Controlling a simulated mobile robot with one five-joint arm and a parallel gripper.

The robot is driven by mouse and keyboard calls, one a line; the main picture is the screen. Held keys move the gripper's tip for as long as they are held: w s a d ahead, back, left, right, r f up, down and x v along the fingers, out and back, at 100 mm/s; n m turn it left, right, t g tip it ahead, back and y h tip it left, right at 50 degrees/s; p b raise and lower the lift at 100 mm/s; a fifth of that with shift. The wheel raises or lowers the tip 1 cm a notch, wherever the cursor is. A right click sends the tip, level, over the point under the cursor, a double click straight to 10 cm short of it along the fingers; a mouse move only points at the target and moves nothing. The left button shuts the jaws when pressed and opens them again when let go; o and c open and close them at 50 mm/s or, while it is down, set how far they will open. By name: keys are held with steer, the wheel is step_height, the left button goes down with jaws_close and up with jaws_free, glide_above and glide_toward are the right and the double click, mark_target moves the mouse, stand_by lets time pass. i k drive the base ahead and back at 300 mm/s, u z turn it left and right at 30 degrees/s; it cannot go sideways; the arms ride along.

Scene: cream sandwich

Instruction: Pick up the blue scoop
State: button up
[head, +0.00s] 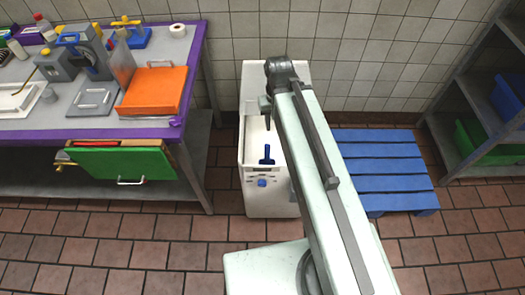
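The blue scoop (267,155) shows as a small dark blue T-shaped piece at the front end of the open well in a white machine (254,205). I cannot tell how much of it is hidden inside. My arm reaches away from the bottom right over the machine and covers its right side. My gripper (267,118) hangs from the arm's far end, above the well and beyond the scoop, apart from it in the picture. It is small and dark, and I cannot tell whether its fingers are open or shut.
A purple-edged table (60,133) with an orange box (153,90) and several tools stands left, with an open green drawer (118,163) jutting out. A blue pallet (385,165) lies right of the machine. Grey shelves (475,110) stand far right. Tiled floor is clear in front.

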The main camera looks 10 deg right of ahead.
mark_target(267, 160)
steer(key=z, duration=0.15)
steer(key=i, duration=0.15)
steer(key=u, duration=1.05)
steer(key=k, duration=1.35)
steer(key=u, duration=0.9)
steer(key=i, duration=1.4)
steer(key=u, duration=0.1)
